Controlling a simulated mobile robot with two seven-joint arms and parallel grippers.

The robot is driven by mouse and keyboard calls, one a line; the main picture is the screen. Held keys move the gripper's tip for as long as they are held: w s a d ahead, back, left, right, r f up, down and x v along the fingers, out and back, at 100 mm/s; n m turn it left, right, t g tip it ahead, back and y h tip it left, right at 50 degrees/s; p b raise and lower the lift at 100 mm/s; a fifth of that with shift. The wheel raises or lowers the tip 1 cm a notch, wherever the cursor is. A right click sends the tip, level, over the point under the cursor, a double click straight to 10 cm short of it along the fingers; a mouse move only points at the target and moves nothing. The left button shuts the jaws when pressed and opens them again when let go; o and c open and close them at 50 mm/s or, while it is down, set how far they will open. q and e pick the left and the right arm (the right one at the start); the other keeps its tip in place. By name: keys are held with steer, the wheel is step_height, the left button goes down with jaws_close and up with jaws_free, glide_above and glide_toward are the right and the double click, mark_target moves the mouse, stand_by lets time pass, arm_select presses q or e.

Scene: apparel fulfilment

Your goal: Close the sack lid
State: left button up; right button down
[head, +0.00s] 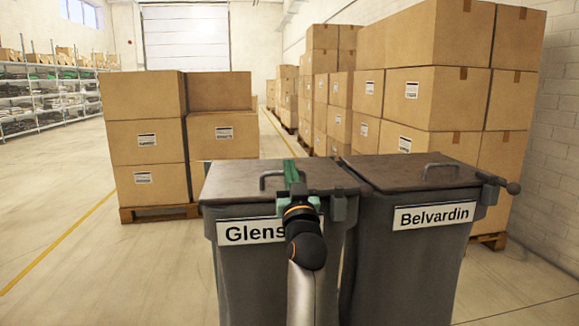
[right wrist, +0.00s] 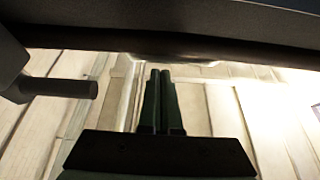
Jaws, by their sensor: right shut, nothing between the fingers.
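Two dark grey bins stand side by side, one labelled "Glens…" (head: 235,275) with the label's end hidden by my arm, the other "Belvardin" (head: 405,275). The left bin's lid (head: 235,182) and the right bin's lid (head: 400,172) both lie flat over their bins. The left lid's handle (head: 264,178) is partly hidden behind my right gripper (head: 290,168). That gripper is shut and empty, at the left lid's front part; I cannot tell whether it touches. In the right wrist view, its fingers (right wrist: 161,75) are together below a dark edge (right wrist: 150,42). My left gripper is not in view.
Stacked cartons (head: 145,140) stand on a pallet behind left, and taller carton stacks (head: 430,95) stand behind the bins at right. A dark peg (head: 512,188) juts from the right bin's side. Open floor (head: 110,260) lies to the left.

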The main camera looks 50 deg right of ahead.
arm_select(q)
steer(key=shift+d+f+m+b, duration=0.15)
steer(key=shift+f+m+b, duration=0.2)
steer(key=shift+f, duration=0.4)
arm_select(e)
steer(key=shift+s+a+f, duration=0.15)
steer(key=shift+f, duration=0.8)
steer(key=shift+f, duration=0.1)
